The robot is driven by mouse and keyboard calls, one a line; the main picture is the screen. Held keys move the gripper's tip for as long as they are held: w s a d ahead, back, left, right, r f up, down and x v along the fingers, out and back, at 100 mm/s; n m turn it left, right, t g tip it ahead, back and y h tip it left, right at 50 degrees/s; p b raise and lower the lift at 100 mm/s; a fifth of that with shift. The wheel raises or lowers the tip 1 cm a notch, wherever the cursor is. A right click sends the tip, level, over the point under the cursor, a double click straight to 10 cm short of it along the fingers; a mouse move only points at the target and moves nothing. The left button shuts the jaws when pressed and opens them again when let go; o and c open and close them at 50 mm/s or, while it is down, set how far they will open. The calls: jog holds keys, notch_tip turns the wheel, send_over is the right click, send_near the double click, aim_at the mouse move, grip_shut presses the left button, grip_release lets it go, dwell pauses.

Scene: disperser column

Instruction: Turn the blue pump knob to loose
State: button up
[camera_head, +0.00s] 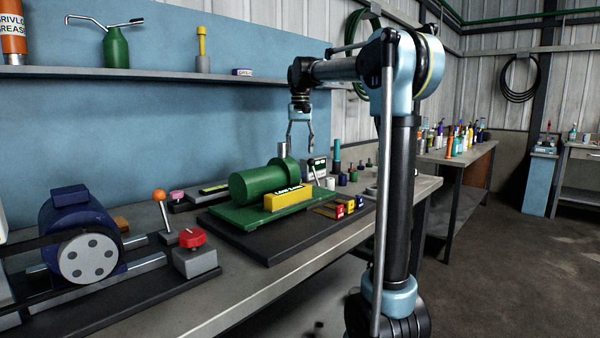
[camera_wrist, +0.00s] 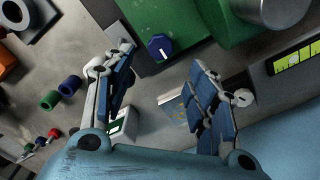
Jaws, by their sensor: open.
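The blue pump knob (camera_wrist: 160,47) shows in the wrist view, near the top centre, with a white mark on its face. It sits by the edge of the green pump base (camera_wrist: 165,18). My gripper (camera_wrist: 160,75) is open and empty, its two fingers spread with the knob beyond the gap between them. In the head view my gripper (camera_head: 301,145) points down above the right end of the green pump (camera_head: 255,185). I cannot make out the blue knob in the head view. The fingers look apart from the knob.
A yellow block (camera_head: 286,199) lies along the pump's front. A small gauge box (camera_head: 316,168) stands right of the pump. A lever with an orange ball (camera_head: 159,195) and a red knob (camera_head: 192,238) are at the left. Several small coloured cylinders stand farther right.

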notch_tip(320, 180, down, 9)
jog(key=shift+s+r, duration=0.1)
dwell(0.3)
jog(key=c, duration=1)
